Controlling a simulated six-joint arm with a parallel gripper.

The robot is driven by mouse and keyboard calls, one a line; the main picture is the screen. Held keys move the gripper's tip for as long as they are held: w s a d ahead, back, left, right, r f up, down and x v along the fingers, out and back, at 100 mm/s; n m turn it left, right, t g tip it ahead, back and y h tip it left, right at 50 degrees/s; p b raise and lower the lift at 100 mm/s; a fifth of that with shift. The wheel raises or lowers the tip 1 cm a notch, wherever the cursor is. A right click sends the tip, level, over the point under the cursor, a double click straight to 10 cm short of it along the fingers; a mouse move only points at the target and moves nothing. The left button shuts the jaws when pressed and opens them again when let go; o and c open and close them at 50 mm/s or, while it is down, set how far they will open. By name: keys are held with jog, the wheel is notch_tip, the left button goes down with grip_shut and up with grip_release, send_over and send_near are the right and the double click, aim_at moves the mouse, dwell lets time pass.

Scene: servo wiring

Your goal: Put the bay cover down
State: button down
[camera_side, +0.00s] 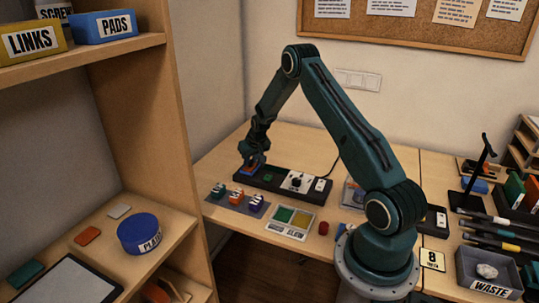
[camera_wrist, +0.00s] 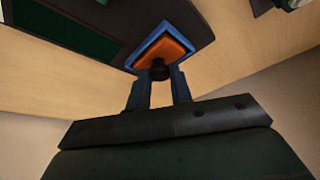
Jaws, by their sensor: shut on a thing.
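The bay cover, an orange plate with a dark knob, shows in the wrist view (camera_wrist: 170,46). A blue border surrounds the plate; I cannot tell whether it belongs to the cover or to the bay. My gripper (camera_wrist: 159,76) is shut on the knob. In the side view my gripper (camera_side: 252,162) points down at the left end of the long black fixture (camera_side: 283,190), with blue and orange showing just under it. The cover is at or just above the fixture; contact is not clear. The gripper hides part of the cover there.
The fixture also carries a green patch (camera_side: 268,178) and a white panel with a black knob (camera_side: 298,182). In front lie a grey mat with green, orange and purple servos (camera_side: 236,197), a tray of green and yellow pads (camera_side: 292,218) and a red cylinder (camera_side: 323,228). A shelf (camera_side: 165,120) stands left.

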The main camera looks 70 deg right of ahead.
jog(key=shift+f, duration=0.2)
jog(key=c, duration=1.3)
grip_release()
jog(key=shift+o, duration=0.2)
jog(key=shift+r, duration=0.1)
jog(key=v, duration=1.2)
jog(key=shift+a+r, duration=0.1)
jog(key=shift+a, duration=0.05)
